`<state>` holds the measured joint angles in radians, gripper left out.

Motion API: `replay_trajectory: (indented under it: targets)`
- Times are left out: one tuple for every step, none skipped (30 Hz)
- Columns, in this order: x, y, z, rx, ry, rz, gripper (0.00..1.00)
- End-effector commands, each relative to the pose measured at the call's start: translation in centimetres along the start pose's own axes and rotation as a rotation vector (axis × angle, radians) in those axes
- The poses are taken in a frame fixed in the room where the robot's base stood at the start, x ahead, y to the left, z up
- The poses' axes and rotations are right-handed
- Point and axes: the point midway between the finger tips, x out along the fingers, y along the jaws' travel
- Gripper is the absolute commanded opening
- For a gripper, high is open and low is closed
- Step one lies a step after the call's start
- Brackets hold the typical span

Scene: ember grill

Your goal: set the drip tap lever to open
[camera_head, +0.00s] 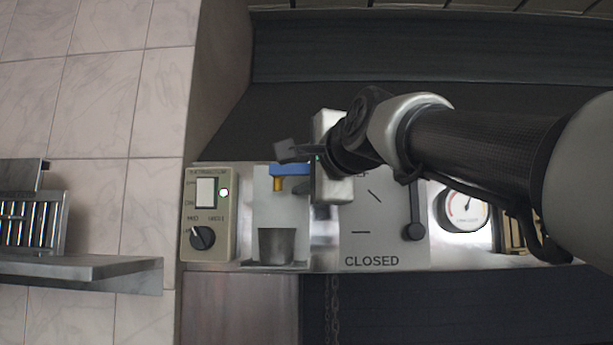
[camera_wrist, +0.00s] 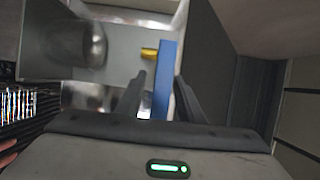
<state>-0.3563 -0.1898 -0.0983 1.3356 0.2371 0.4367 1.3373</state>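The drip tap has a blue lever (camera_head: 288,169) lying horizontal above a brass spout (camera_head: 278,184). In the wrist view the blue lever (camera_wrist: 163,85) runs between the fingers, and the brass spout (camera_wrist: 149,53) lies beside it. My gripper (camera_head: 293,172) is at the lever, one finger above it and one below. In the wrist view my gripper (camera_wrist: 160,78) is open, with a visible gap on the left finger's side. The right finger is close to the lever; contact cannot be told.
A metal cup (camera_head: 276,246) stands below the spout. A beige switch box (camera_head: 209,212) is on the left. A metal shelf (camera_head: 85,267) juts out at far left.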

Motion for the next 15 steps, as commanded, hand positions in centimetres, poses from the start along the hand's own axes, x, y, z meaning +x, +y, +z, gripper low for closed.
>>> replay_trajectory:
  targets:
    - [0.11, -0.02, 0.00, 0.000, 0.000, 0.000, 0.34]
    - [0.13, -0.02, -0.01, 0.000, 0.000, -0.001, 0.34]
    - [0.14, -0.02, -0.01, 0.000, 0.000, -0.001, 0.34]
    - [0.14, -0.02, -0.02, 0.000, 0.000, -0.001, 0.34]
    - [0.13, -0.01, -0.02, 0.000, 0.000, -0.001, 0.34]
    - [0.12, -0.02, -0.02, 0.000, 0.000, -0.001, 0.34]
    - [0.12, -0.01, -0.02, 0.000, 0.000, -0.001, 0.34]
    - [0.11, -0.01, -0.03, 0.000, 0.000, 0.000, 0.34]
    - [0.11, -0.01, -0.03, 0.000, 0.001, 0.000, 0.28]
    - [0.11, -0.01, -0.03, 0.000, 0.001, 0.000, 0.23]
    - [0.11, 0.00, -0.03, 0.000, 0.000, 0.000, 0.17]
    - [0.10, -0.01, -0.03, 0.000, 0.001, 0.000, 0.11]
    - [0.10, 0.00, -0.03, 0.000, 0.001, 0.000, 0.06]
    - [0.10, 0.00, -0.03, 0.000, 0.001, 0.000, 0.01]
    - [0.10, 0.00, -0.03, 0.000, 0.001, 0.000, 0.00]
